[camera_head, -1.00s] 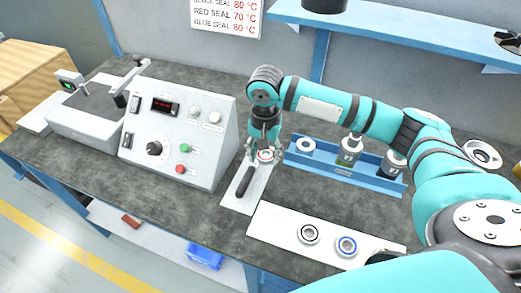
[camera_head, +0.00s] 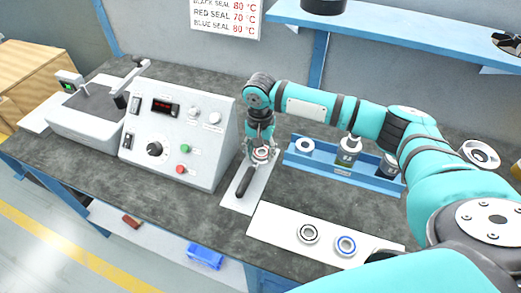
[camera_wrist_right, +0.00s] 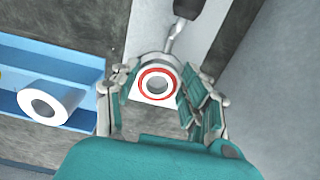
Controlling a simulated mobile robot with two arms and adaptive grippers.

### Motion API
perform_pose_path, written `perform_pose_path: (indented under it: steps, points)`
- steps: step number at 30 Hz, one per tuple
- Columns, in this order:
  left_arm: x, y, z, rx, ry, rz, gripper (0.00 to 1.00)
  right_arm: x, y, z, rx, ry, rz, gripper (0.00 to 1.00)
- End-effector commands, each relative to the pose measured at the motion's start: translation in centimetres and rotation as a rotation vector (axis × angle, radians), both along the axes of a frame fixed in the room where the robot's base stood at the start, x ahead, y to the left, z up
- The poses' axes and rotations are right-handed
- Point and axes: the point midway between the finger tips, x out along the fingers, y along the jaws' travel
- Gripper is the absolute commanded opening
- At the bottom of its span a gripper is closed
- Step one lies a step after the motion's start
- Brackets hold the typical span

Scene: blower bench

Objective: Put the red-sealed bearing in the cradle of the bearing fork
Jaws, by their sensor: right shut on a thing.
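The red-sealed bearing (camera_wrist_right: 157,84) is a metal ring with a red seal, held between the fingers of my right gripper (camera_wrist_right: 158,95). In the head view the bearing (camera_head: 262,153) shows small at the tips of my right gripper (camera_head: 262,157). The bearing fork has a black handle (camera_head: 244,181) and lies on a white plate on the bench. In the wrist view its metal shaft (camera_wrist_right: 175,34) runs toward the bearing. The cradle is largely hidden by the bearing and fingers; I cannot tell whether the bearing touches it. My left gripper is out of view.
A grey heater box (camera_head: 178,135) stands left of the fork. A white mat (camera_head: 275,228) in front holds a black-sealed bearing (camera_head: 308,233) and a blue-sealed bearing (camera_head: 346,246).

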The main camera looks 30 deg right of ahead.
Motion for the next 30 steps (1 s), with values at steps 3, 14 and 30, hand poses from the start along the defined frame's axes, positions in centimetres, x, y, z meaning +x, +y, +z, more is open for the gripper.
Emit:
perform_pose_path:
  steps: [3, 14, 30]
  points:
    - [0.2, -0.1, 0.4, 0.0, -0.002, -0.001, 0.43, -0.2, 0.1, -0.6, 0.0, 0.004, 0.001, 0.09]
    - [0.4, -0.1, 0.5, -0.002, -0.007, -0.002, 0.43, -0.4, 0.1, -1.7, 0.0, 0.012, 0.001, 0.56]
    - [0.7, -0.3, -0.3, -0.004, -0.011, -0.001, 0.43, -0.3, 0.1, -0.9, -0.001, 0.009, 0.004, 0.68]
